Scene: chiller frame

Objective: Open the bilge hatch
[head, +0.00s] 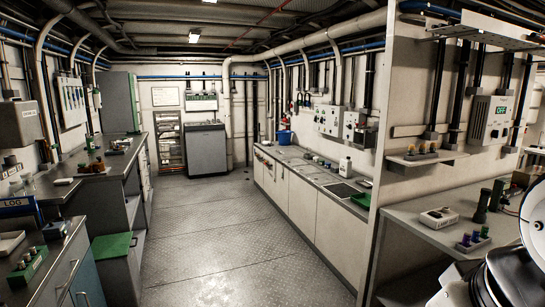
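I see no clearly marked bilge hatch. The floor (205,225) between the counters is grey diamond plate with straight seams across it. I cannot tell whether one of these plates is the hatch, and I make out no handle or ring on them. White and black parts of my own arm fill the lower right corner of the head view. My gripper's fingers do not show.
A dark-topped counter with a green-topped low unit (111,247) lines the left. A white cabinet row (310,207) lines the right, with a blue bucket (284,137). A partition (401,100) stands near right. A grey cabinet (206,152) closes the far end. The aisle is clear.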

